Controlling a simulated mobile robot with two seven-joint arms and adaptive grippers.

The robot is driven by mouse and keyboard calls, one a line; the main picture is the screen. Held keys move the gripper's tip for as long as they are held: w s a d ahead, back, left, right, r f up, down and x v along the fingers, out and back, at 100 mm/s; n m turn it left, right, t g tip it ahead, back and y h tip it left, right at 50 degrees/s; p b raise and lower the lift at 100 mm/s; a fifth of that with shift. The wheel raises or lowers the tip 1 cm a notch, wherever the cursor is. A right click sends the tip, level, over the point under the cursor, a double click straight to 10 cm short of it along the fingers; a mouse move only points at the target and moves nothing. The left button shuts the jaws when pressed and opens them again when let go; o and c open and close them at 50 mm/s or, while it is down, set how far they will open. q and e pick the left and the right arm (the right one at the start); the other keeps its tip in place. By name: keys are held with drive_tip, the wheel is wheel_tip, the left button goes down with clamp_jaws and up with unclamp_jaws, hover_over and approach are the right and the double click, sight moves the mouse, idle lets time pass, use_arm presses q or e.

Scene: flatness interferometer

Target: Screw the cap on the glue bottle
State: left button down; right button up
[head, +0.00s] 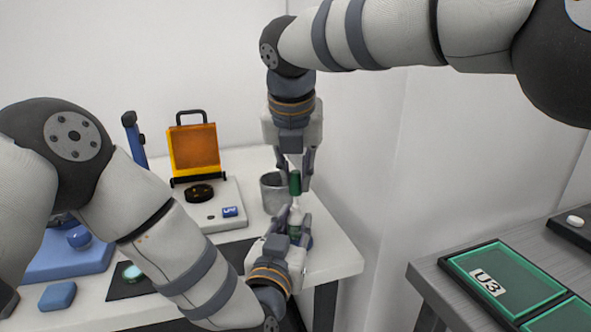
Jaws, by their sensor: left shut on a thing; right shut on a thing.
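The glue bottle (295,218) is a small white bottle with a green band low on its body, standing upright near the table's right edge. My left gripper (293,222) is shut around its body from the front. My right gripper (295,178) points down from above and is shut on the cap. The cap sits in line with the bottle's neck; I cannot tell whether the threads are engaged. The bottle's lower part is partly hidden by my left gripper.
A grey cup (272,193) stands just left of the bottle. A black mat (236,252) and a blue block (57,296) lie on the white table. A separate table (440,277) at right holds green trays (528,292).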

drive_tip(key=shift+f, duration=0.1)
drive_tip(key=shift+f, duration=0.8)
drive_tip(key=shift+f, duration=0.6)
drive_tip(key=m+h, duration=0.1)
drive_tip(key=m, duration=0.1)
drive_tip(key=shift+m, duration=0.4)
drive_tip(key=shift+a+m, duration=0.1)
drive_tip(key=shift+m, duration=0.2)
drive_tip(key=o, duration=0.7)
drive_tip(key=shift+c, duration=0.2)
drive_tip(key=shift+r, duration=0.1)
